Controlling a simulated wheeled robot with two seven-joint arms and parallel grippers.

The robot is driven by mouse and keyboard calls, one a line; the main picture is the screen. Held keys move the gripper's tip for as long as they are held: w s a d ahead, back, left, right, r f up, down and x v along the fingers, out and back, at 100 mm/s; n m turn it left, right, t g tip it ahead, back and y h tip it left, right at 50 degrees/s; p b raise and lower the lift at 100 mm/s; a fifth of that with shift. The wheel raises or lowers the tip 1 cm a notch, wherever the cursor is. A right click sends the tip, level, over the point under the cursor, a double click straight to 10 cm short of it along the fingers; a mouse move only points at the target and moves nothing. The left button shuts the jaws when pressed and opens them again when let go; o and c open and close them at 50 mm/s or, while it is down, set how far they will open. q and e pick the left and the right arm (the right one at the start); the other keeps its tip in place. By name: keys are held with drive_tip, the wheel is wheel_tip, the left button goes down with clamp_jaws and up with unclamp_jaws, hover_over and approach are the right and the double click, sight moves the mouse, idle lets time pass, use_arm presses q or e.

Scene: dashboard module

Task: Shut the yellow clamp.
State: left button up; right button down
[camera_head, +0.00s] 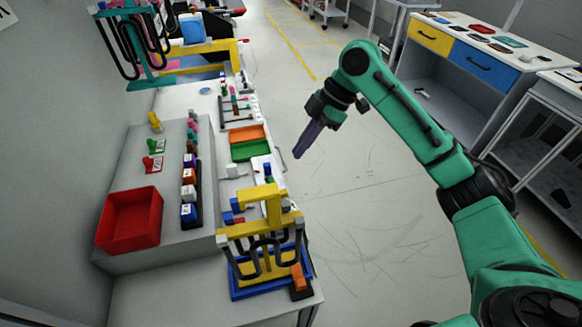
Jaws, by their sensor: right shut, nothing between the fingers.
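A small yellow piece (155,122), which looks like the yellow clamp, stands at the far left of the grey raised panel (172,205). Its handle seems to point up; it is too small to tell more. A green piece (156,146) and a red piece (152,164) of similar size lie lower, in front of it. My right gripper (299,154) is shut and empty. It hangs over the floor, to the right of the bench and well apart from the yellow piece. My left gripper is not in view.
A red bin (130,220) sits at the panel's front left. A row of coloured blocks (189,180) runs along the panel's right side. A yellow frame with dark hoses (262,235) stands at the bench's near end. Orange (247,133) and green trays lie between. The floor is clear.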

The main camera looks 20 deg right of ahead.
drive_tip(key=p, duration=0.2)
hover_over(284, 192)
wheel_tip(284, 192, down, 8)
drive_tip(key=shift+r, duration=0.2)
drive_tip(key=f, duration=0.4)
drive_tip(key=shift+d, duration=0.25)
drive_tip(key=shift+d+f, duration=0.15)
drive_tip(key=shift+f, duration=0.2)
